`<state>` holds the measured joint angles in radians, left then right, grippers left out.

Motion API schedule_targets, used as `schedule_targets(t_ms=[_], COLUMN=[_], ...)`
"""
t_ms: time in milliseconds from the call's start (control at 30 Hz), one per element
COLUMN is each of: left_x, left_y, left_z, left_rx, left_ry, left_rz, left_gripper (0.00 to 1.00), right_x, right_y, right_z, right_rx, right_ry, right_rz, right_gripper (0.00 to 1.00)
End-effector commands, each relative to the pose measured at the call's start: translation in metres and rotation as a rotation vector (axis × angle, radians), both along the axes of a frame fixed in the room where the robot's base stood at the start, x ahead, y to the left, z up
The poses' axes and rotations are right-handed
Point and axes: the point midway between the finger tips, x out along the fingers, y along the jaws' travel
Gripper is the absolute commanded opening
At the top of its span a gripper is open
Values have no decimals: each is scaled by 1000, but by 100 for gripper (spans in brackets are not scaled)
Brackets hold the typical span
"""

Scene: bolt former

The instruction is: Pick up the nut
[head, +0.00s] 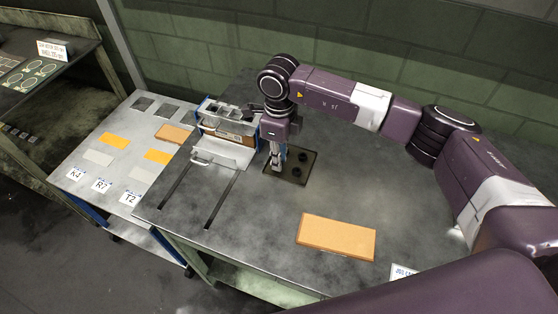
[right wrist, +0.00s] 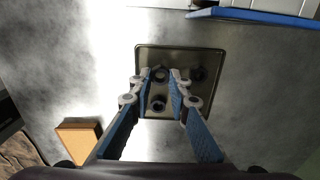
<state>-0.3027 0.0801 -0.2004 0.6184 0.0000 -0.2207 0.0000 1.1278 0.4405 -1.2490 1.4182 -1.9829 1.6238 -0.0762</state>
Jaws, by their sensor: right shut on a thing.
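A dark square tray (head: 309,174) lies on the grey workbench and holds several dark round nuts. My right gripper (head: 277,168) points down over the tray's left part in the head view. In the right wrist view, my right gripper (right wrist: 162,74) has its two fingers on either side of one nut (right wrist: 160,75) and is shut on it. That nut is at tray level; I cannot tell whether it touches the tray. Another nut (right wrist: 198,73) sits just right of the fingers, and one (right wrist: 158,104) shows between them, nearer the palm. My left gripper is not in view.
A metal fixture with a white handle (head: 203,161) stands left of the tray, with two dark rails running forward. An orange-brown block (head: 336,237) lies at the bench front. A side table (head: 92,175) at left carries coloured plates and labels. The bench between is clear.

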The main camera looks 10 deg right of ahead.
Motion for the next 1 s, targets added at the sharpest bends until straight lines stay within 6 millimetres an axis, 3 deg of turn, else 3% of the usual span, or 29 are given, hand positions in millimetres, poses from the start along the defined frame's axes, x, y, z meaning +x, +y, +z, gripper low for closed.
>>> schedule_targets(t_ms=[167,600,800,1000], left_x=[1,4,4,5], left_y=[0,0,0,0], left_z=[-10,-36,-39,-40], left_rx=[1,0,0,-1], left_ry=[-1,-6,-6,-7], left_rz=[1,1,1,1], left_gripper=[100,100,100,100], right_x=[2,1,0,0], right_y=[0,0,0,0], right_z=[30,150,180,190], right_rx=[1,1,1,1], right_ry=[-7,-6,-3,-1], right_rz=[0,0,0,0], right_gripper=[0,0,0,0])
